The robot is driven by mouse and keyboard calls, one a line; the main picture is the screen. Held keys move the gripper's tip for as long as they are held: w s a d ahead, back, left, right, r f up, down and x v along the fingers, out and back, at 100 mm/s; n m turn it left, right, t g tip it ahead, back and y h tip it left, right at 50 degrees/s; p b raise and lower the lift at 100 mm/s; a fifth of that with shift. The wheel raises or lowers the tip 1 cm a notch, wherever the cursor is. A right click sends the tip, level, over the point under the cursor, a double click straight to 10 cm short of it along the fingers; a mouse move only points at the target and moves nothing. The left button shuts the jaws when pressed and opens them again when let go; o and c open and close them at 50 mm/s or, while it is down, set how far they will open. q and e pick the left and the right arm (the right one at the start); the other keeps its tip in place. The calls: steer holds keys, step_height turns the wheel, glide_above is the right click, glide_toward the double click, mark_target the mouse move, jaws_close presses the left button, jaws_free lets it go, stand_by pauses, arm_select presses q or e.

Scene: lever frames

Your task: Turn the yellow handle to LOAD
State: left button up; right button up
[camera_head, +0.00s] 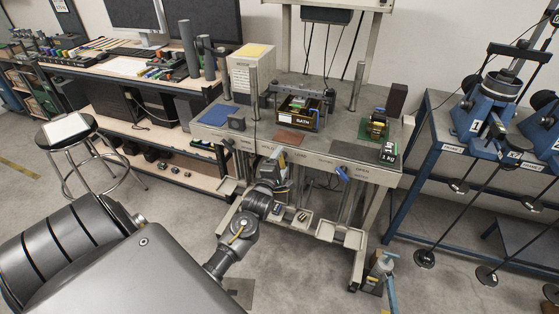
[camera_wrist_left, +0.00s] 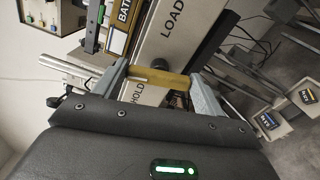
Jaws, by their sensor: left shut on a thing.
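The yellow handle (camera_wrist_left: 158,77) is a short bar in the left wrist view, beside a dark round pivot (camera_wrist_left: 160,63) on the bench's pale front panel. It lies close to the HOLD label (camera_wrist_left: 137,92). The LOAD label (camera_wrist_left: 172,20) is farther up that panel, and also shows in the head view (camera_head: 300,155). My left gripper (camera_wrist_left: 162,82) is shut on the handle, one finger at each end of the bar. In the head view my left gripper (camera_head: 277,166) is at the bench front and mostly hides the handle. My right gripper is in neither view.
A blue lever (camera_head: 342,173) sits to the right on the front. Shallow trays (camera_head: 340,235) stick out below. A stool (camera_head: 70,130) stands left.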

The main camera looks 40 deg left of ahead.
arm_select(q)
steer(key=m+p, duration=0.1)
steer(key=m, duration=0.5)
steer(key=shift+f+p, duration=0.1)
steer(key=shift+p, duration=0.3)
steer(key=m+p, duration=0.1)
steer(key=m, duration=0.4)
steer(key=shift+f, duration=0.15)
steer(key=shift+m, duration=0.3)
steer(key=o, duration=1)
steer(key=shift+s, duration=0.1)
steer(key=shift+b+v, duration=1)
steer(key=shift+v, duration=4.35)
